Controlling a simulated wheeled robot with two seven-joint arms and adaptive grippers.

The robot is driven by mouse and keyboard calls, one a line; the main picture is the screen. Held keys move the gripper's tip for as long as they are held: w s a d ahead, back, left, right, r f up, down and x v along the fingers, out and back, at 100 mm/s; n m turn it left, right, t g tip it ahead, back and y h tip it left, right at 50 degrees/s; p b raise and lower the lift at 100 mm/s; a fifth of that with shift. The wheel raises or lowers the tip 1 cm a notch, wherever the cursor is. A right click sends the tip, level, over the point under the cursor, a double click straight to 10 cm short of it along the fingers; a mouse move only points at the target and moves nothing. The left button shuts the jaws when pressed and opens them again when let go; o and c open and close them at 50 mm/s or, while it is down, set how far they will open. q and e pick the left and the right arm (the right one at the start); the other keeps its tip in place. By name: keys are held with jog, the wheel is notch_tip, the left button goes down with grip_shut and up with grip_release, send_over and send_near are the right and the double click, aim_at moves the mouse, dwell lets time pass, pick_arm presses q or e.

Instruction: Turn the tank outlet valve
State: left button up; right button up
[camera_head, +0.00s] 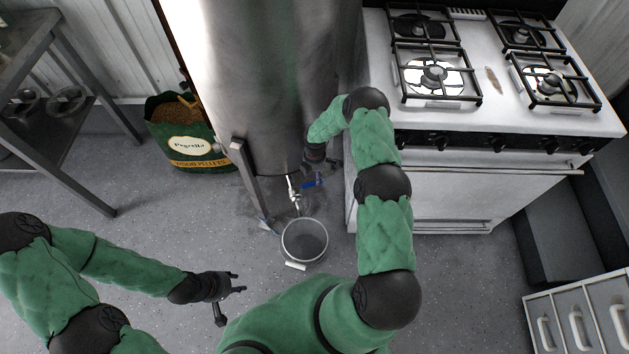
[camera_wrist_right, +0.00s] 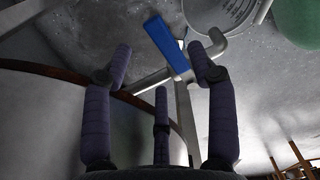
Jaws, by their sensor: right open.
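The metal tank (camera_head: 262,80) stands upright on legs in the head view. Its outlet valve (camera_head: 293,190) is low on the tank, with a blue lever handle (camera_head: 312,183). My right gripper (camera_head: 318,168) is beside the valve, just above the handle. In the right wrist view, the blue handle (camera_wrist_right: 165,42) shows beyond and between the spread fingers of my right gripper (camera_wrist_right: 160,50). It is open and holds nothing; contact with the handle cannot be told. My left gripper (camera_head: 236,284) is open and empty above the floor at lower left.
A metal pail (camera_head: 304,252) stands on the floor below the outlet. A white gas stove (camera_head: 460,170) is close on the right of my right arm. A pellet bag (camera_head: 184,148) and a metal table (camera_head: 60,120) stand at left. A drawer unit (camera_head: 582,318) is at lower right.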

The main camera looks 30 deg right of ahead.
aim_at(314, 181)
jog(key=shift+f+b, duration=0.65)
jog(key=shift+f, duration=1.65)
grip_shut()
